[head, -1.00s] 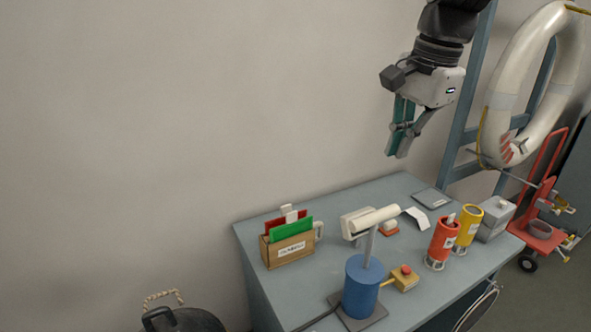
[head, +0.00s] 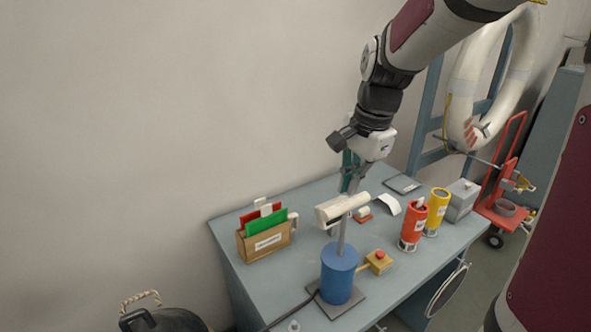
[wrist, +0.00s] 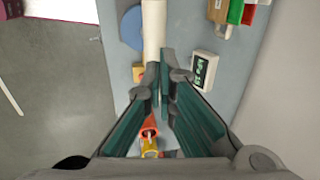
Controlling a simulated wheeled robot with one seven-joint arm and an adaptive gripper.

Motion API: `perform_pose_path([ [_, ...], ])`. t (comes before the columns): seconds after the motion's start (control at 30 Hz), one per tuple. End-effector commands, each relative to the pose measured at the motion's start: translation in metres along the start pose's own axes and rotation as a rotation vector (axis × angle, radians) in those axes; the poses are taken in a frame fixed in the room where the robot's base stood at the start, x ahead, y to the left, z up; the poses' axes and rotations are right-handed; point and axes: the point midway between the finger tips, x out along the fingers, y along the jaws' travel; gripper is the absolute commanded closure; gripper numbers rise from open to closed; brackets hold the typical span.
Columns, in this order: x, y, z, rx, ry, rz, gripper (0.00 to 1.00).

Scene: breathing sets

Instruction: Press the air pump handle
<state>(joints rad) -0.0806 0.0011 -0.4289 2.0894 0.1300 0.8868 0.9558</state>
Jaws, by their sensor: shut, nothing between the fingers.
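The air pump stands on the grey-blue table, with a blue cylinder (head: 338,274), a grey rod and a cream T-shaped handle (head: 341,206) raised well above the cylinder. In the wrist view the cream handle (wrist: 154,32) runs down from the top edge to the fingertips, and the blue cylinder (wrist: 132,28) shows beside it. My gripper (head: 350,183) is above and behind the handle in the head view, pointing down. Its fingers (wrist: 161,78) are shut with nothing between them. The fingertips overlap the handle's end in the wrist view; I cannot tell whether they touch it.
A wooden box with red and green cards (head: 264,242) stands left of the pump. A cable runs from the pump base.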

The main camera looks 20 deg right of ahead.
Motion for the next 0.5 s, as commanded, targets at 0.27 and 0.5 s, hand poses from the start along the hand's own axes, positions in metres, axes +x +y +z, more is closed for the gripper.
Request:
perform_pose_path([
  [0.27, 0.022, 0.0, 0.0, 0.0, -0.001, 0.001, 1.0],
  [0.5, 0.023, 0.0, 0.0, 0.0, 0.0, -0.001, 1.0],
])
